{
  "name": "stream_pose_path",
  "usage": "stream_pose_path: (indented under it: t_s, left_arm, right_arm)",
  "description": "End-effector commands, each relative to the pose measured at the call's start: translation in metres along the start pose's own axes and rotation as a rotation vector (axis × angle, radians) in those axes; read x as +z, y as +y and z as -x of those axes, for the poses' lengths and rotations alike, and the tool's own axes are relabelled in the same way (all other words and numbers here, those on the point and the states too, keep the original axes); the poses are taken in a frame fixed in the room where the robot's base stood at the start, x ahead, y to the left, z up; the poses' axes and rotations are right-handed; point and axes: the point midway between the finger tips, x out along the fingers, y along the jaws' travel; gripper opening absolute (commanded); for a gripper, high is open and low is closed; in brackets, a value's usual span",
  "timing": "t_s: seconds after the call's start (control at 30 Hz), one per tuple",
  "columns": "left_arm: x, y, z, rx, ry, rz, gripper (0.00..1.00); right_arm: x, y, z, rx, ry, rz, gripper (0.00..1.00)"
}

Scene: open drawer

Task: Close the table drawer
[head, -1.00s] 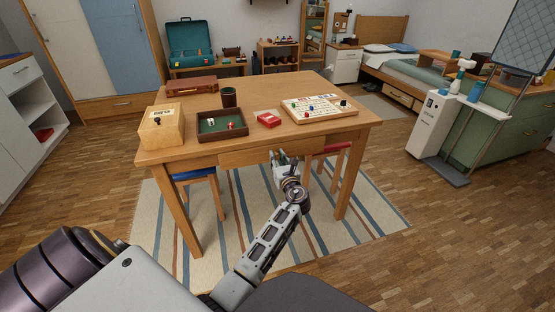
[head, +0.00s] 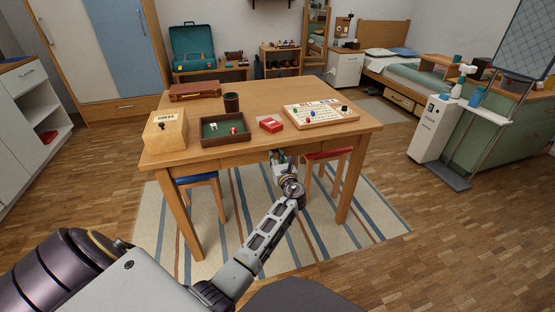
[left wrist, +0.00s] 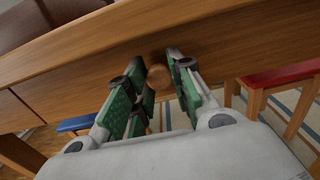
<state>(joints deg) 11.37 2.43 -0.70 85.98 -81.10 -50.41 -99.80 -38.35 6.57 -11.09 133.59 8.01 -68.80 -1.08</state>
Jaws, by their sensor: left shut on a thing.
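The wooden table (head: 270,98) stands ahead of me with its drawer (head: 240,158) in the front side. In the head view the drawer front looks about level with the table's apron. In the left wrist view the drawer front (left wrist: 225,45) spans the picture, with a thin seam at its left end. My left gripper (head: 278,157) is at the drawer front, below the tabletop edge. In the left wrist view its green-padded fingers (left wrist: 156,66) are on either side of the round wooden knob (left wrist: 157,77), shut on it. My right gripper is not in view.
On the tabletop are a chess box (head: 164,131), a dark tray (head: 206,140), a cup (head: 232,103), a red box (head: 271,125) and a game board (head: 330,116). A blue stool (head: 197,180) and a red stool (head: 327,155) stand under the table.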

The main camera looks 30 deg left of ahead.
Motion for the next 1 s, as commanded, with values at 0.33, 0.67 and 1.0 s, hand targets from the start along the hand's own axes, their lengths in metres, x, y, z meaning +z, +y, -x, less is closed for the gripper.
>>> stream_pose_path:
  t_s: [0.33, 0.67, 1.0]
  left_arm:
    - [0.004, 0.001, -0.003, 0.001, -0.006, 0.003, 0.36]
    - [0.003, 0.001, -0.002, 0.001, -0.004, 0.002, 0.45]
    - [0.001, 0.001, 0.01, -0.001, -0.003, 0.001, 0.45]
  right_arm:
    - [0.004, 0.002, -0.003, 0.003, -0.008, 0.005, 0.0]
    - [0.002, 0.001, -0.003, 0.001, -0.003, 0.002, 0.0]
    - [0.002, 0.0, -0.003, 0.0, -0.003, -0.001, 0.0]
